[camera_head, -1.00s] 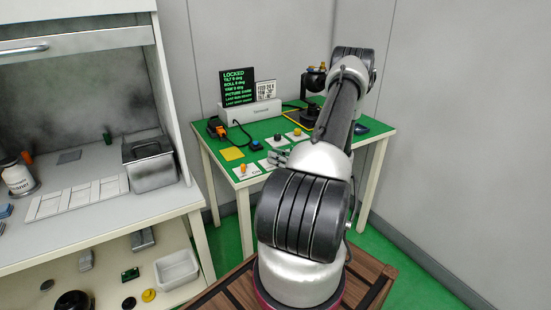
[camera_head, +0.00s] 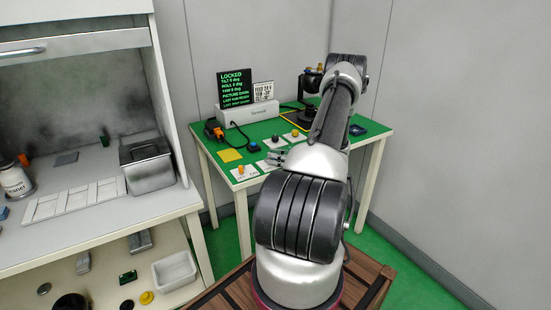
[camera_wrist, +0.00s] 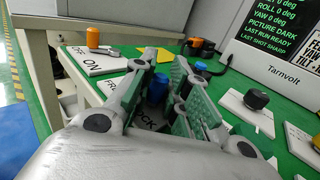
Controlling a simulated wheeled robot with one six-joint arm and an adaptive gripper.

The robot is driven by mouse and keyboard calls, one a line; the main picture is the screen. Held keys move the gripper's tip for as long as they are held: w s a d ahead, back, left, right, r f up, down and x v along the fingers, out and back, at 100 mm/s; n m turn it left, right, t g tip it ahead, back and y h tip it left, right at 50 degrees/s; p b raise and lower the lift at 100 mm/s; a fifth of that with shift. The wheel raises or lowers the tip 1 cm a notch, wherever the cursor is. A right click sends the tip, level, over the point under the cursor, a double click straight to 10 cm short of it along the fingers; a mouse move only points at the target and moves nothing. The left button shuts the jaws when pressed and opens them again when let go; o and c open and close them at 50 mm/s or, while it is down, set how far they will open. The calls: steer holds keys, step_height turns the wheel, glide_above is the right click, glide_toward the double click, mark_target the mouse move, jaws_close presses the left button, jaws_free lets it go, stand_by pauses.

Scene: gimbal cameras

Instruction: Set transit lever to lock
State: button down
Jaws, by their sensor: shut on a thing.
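The transit lever has a blue cylindrical knob (camera_wrist: 157,88). It stands between my gripper's fingers in the wrist view, and my gripper (camera_wrist: 164,88) is shut on it. Its white plate carries the word FREE (camera_wrist: 113,83) at left and LOCK (camera_wrist: 146,118) nearer the wrist; the fingers cover part of the plate. I cannot tell exactly which mark the lever points to. In the head view my gripper (camera_head: 276,158) is low over the front of the green-topped table (camera_head: 225,141), and the lever is hidden. The screen (camera_head: 234,87) reads LOCKED at the top.
An orange-knobbed OFF/ON switch (camera_wrist: 93,38) sits left of the lever. A blue button (camera_wrist: 200,68), a yellow square (camera_wrist: 153,54) and a black knob (camera_wrist: 256,99) are close by. The Tarnvolt box (camera_head: 247,114) and gimbal (camera_head: 308,82) stand at the back.

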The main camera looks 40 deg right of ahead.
steer(key=c, duration=1.4)
jaws_free()
steer(key=shift+w+a, duration=0.1)
steer(key=shift+a, duration=0.2)
steer(key=shift+d, duration=0.2)
steer(key=v, duration=1.2)
steer(key=shift+a, duration=0.1)
